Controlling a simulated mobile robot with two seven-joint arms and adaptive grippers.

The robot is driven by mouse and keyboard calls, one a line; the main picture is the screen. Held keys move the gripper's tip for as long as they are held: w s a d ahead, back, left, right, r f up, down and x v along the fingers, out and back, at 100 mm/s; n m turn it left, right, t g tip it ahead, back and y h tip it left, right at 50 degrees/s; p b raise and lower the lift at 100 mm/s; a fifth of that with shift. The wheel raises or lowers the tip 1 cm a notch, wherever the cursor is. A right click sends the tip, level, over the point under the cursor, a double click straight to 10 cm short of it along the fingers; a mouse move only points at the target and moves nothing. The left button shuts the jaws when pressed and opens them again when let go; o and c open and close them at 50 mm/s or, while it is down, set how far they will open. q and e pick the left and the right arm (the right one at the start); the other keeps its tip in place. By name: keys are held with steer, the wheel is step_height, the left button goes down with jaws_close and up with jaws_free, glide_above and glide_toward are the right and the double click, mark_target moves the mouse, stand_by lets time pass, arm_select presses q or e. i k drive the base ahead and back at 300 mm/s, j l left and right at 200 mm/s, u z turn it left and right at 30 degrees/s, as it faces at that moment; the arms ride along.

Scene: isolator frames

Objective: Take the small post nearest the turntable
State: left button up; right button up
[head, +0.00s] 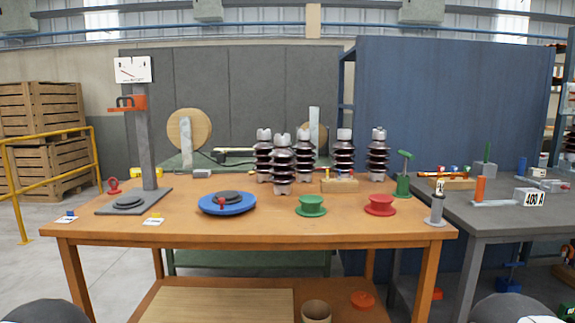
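The turntable (227,208) is a blue disc with a dark grey plate and a small red part on top, left of centre on the orange-brown table. Several ribbed dark brown posts with grey caps stand upright to its right. The front post (282,168) and the back-left post (263,157) stand closest to the turntable; I cannot tell surely which is nearer. Other posts are the middle one (304,157), one further right (344,157) and the rightmost (377,157). They look similar in size. Neither of my grippers is in view.
A green spool (311,206) and a red spool (380,206) stand in front of the posts. A grey stand (145,150) with an orange bracket rises at left. A wooden block with small coloured knobs (340,185) sits among the posts. The front table edge is mostly clear.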

mark_target(282, 178)
steer(key=i+j+z, duration=0.25)
steer(key=i+j, duration=0.15)
steer(key=i+j+z, duration=0.3)
steer(key=j, duration=0.2)
